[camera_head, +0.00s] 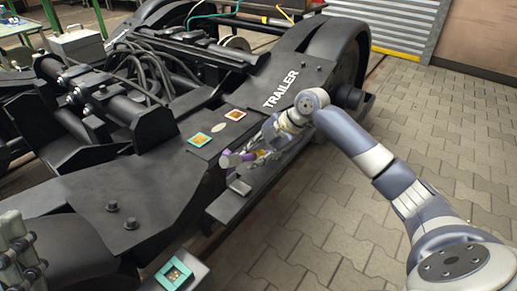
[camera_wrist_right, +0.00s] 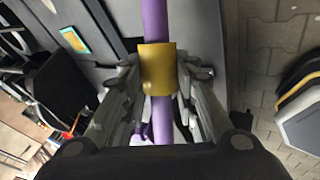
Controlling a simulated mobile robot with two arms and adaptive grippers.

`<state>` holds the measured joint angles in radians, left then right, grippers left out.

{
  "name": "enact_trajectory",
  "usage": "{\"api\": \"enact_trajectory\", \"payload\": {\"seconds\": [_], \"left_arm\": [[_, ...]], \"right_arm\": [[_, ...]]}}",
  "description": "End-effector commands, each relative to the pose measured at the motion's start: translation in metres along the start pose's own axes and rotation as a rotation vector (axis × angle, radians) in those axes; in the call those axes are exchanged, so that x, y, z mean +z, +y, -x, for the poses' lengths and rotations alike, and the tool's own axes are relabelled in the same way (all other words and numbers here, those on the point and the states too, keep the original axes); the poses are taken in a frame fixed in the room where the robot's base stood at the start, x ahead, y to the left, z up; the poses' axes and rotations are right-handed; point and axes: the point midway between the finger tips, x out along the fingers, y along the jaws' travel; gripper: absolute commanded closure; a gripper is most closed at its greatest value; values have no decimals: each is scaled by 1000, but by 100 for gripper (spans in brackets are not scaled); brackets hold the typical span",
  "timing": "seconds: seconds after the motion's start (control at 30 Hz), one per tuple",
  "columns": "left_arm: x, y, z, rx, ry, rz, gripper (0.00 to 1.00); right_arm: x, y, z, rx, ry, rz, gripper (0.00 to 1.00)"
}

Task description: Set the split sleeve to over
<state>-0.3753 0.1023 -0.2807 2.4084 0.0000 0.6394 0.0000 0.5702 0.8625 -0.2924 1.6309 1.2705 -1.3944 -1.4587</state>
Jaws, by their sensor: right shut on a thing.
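A yellow sleeve (camera_wrist_right: 157,68) sits around a purple rod or cable (camera_wrist_right: 155,18) in the right wrist view. My right gripper (camera_wrist_right: 157,85) has its fingers on both sides of the sleeve and is shut on it. In the head view my right gripper (camera_head: 262,152) is at the side of the black bogie frame, above a low ledge, and the purple piece (camera_head: 232,160) shows at its fingers. The sleeve's split and setting cannot be made out. Part of my left gripper (camera_head: 18,255) shows at the lower left edge; its fingertips cannot be judged.
The black bogie frame (camera_head: 110,185) marked TRAILER fills the left and middle. A grey box (camera_head: 78,46) stands behind. Paved floor (camera_head: 330,215) at right is open.

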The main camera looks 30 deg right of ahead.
Motion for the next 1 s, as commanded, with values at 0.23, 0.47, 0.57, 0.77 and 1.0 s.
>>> {"api": "enact_trajectory", "payload": {"seconds": [0.23,0.47,0.57,0.77,1.0], "left_arm": [[1,0,0,0,-7,-1,54],[1,0,0,0,-5,-1,54],[1,0,0,0,-5,-1,54],[1,0,0,0,-4,0,54],[1,0,0,0,-4,0,54]], "right_arm": [[-4,0,0,-1,8,-1,100],[-4,0,0,0,7,0,51],[-3,0,0,0,6,0,51],[-2,0,2,1,4,-1,51],[-1,1,38,3,1,0,51]]}}
